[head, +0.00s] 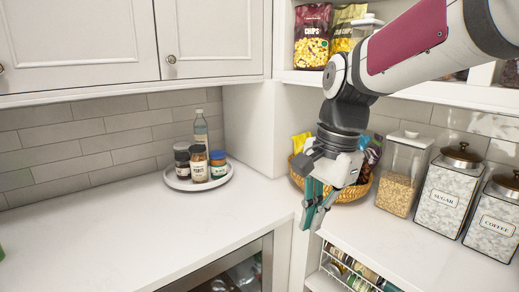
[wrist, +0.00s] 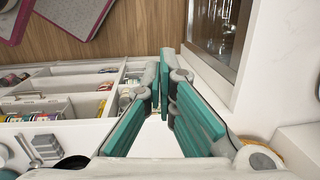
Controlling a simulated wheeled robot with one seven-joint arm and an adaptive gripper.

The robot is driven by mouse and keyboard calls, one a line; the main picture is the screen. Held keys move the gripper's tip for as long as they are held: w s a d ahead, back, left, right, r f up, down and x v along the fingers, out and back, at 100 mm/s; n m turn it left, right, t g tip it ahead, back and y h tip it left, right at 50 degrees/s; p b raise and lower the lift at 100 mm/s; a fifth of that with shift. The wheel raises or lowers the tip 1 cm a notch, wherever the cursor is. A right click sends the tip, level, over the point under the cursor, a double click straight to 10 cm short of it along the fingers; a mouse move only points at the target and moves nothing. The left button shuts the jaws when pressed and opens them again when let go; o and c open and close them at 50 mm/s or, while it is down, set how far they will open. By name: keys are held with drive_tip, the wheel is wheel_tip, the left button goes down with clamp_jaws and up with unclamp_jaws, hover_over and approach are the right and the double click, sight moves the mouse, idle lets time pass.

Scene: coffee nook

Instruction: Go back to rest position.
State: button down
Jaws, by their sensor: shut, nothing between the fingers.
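My gripper (head: 309,217) hangs from my arm in the head view, above the front edge of the counter near the inner corner. Its teal fingers point down and hold nothing. In the wrist view my gripper (wrist: 164,85) shows its teal finger pads close together, with no object between them. My arm reaches in from the upper right and hides part of the shelf and a basket.
A white tray (head: 172,181) with jars and a bottle stands at the back left. A wicker basket (head: 357,191) with packets sits just behind my gripper. A cereal container (head: 402,175), sugar canister (head: 447,195) and coffee canister (head: 493,222) stand right. The left counter is mostly clear.

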drive_tip(key=s+d+f+n+t+h, duration=0.1)
drive_tip(key=s+d+n, duration=0.3)
drive_tip(key=s, duration=0.4)
drive_tip(key=s+d+n+t, duration=0.3)
drive_tip(key=s+d+n, duration=0.2)
drive_tip(key=s, duration=0.4)
drive_tip(key=shift+d+f+n+h, duration=0.3)
drive_tip(key=shift+f+n+h, duration=0.1)
drive_tip(key=shift+n, duration=0.3)
drive_tip(key=shift+a+r, duration=0.1)
